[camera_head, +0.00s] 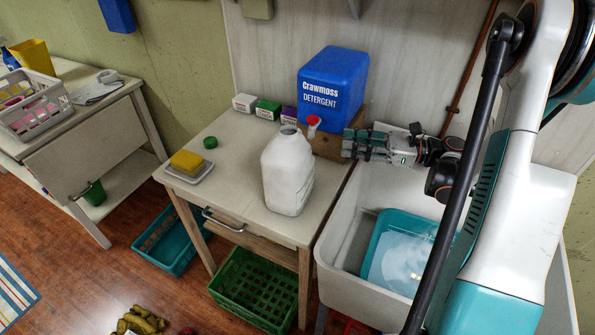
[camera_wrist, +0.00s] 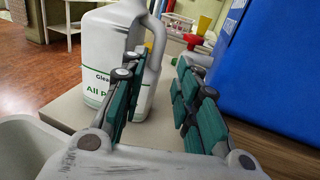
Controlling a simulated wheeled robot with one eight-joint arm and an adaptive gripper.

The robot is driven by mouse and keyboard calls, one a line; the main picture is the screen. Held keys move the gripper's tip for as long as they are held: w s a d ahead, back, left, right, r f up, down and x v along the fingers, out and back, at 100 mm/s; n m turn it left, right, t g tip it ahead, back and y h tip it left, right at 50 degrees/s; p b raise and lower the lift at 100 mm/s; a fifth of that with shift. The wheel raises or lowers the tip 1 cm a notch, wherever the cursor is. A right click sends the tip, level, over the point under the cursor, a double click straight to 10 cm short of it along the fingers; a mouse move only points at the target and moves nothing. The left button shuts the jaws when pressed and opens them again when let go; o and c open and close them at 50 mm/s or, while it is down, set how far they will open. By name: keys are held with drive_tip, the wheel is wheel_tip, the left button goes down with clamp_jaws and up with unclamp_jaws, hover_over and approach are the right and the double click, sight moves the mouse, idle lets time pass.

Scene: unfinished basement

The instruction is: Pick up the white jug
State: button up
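The white jug (camera_head: 287,172) stands upright near the right edge of the small table, with its cap off to the left. In the wrist view the jug (camera_wrist: 112,45) shows a handle and green lettering, ahead and left of the fingers. My gripper (camera_head: 350,144) is right of the jug, above the table's right edge, and apart from it in the head view. In the wrist view my gripper (camera_wrist: 160,88) has its two teal-padded fingers spread with nothing held between them. The left finger overlaps the jug in that picture.
A blue detergent container (camera_head: 333,88) stands on a wooden stand right behind the jug. Small boxes (camera_head: 268,109), a green cap (camera_head: 210,142) and a yellow sponge (camera_head: 187,161) are on the table (camera_head: 237,184). A sink (camera_head: 337,222) with a teal basin adjoins on the right.

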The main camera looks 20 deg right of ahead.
drive_tip(key=b+x, duration=0.1)
drive_tip(key=x, duration=0.2)
drive_tip(key=b+x, duration=0.1)
drive_tip(key=x, duration=0.3)
drive_tip(key=f+b+x, duration=0.1)
drive_tip(key=x, duration=0.3)
drive_tip(key=shift+s+a+b, duration=0.1)
drive_tip(key=shift+s+b, duration=0.15)
drive_tip(key=shift+b, duration=0.15)
drive_tip(key=shift+w+a+r, duration=0.1)
drive_tip(key=shift+w+a, duration=0.15)
drive_tip(key=shift+a, duration=0.15)
clamp_jaws()
